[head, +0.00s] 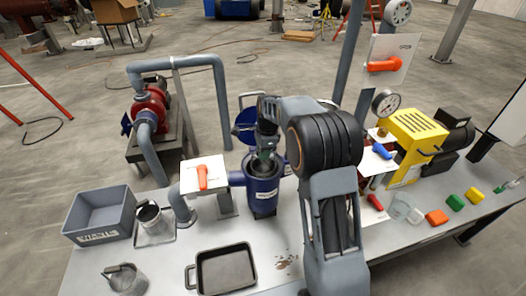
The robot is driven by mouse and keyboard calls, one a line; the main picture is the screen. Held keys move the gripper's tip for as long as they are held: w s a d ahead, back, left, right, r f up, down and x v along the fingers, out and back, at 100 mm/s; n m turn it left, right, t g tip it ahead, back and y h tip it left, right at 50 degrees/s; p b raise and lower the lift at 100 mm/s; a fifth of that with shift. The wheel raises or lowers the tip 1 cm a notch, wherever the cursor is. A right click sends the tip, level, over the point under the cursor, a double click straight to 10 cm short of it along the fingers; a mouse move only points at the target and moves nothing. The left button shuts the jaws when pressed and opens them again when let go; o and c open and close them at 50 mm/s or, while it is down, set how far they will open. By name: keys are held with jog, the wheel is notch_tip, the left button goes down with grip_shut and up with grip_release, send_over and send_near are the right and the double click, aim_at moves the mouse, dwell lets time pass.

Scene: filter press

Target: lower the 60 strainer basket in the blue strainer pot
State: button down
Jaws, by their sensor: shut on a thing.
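The blue strainer pot (264,197) stands upright on the grey bench, left of my arm, with its mouth open. Its round blue lid (245,124) is swung up behind it. My gripper (264,158) points down over the mouth and is shut on a strainer basket, of which little shows. The basket seems to be at or inside the mouth; its depth and any 60 mark cannot be made out. A metal basket (149,214) stands on a small tray at the left. Another metal basket (126,281) stands at the front left.
A grey WASTE bin (100,232) and a black pan (226,270) are on the bench. A pipe with an orange-handled valve (202,178) stands close left of the pot. Gauges, a blue-handled valve (382,152) and a yellow-guarded pump (418,132) are at the right.

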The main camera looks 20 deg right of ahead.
jog(key=shift+f+b, duration=1.65)
jog(key=shift+f, duration=1.95)
jog(key=c, duration=1)
grip_release()
jog(key=shift+o, duration=0.2)
notch_tip(320, 180, up, 10)
jog(key=p, duration=0.8)
